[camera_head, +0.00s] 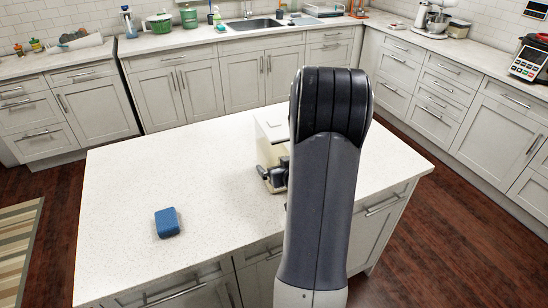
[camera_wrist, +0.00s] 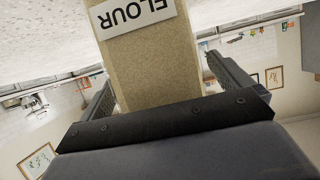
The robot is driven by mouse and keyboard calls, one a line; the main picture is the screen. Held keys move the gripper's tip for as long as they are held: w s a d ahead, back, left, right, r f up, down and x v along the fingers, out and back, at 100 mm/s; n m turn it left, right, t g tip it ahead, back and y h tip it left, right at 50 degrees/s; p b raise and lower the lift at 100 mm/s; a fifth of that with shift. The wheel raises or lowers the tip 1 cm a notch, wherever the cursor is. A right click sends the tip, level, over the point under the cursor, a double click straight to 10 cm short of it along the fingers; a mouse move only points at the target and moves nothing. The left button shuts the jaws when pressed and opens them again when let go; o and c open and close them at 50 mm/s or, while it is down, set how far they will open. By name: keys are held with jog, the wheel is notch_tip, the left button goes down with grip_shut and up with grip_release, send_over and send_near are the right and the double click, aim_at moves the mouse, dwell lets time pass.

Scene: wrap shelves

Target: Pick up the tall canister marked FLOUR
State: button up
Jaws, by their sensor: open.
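The tall canister (camera_head: 268,128) stands on the white island, with a pale lid and its right side hidden behind my arm in the head view. In the wrist view the tan canister (camera_wrist: 150,65) fills the middle, and its white FLOUR label (camera_wrist: 133,15) appears upside down. My gripper (camera_wrist: 163,90) is open, with one finger on each side of the canister. In the head view my gripper (camera_head: 274,176) is at the canister's near side, low on it and partly hidden by my arm. Whether either finger touches it is unclear.
A blue block-like object (camera_head: 167,222) lies on the island (camera_head: 130,190) to the left. The rest of the visible island top is clear. Counters with a sink (camera_head: 252,23), pots and appliances run along the back and right walls.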

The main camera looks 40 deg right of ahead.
jog(key=shift+c, duration=0.5)
jog(key=c, duration=1.6)
jog(key=shift+r, duration=0.15)
jog(key=shift+c, duration=0.5)
jog(key=shift+r, duration=0.1)
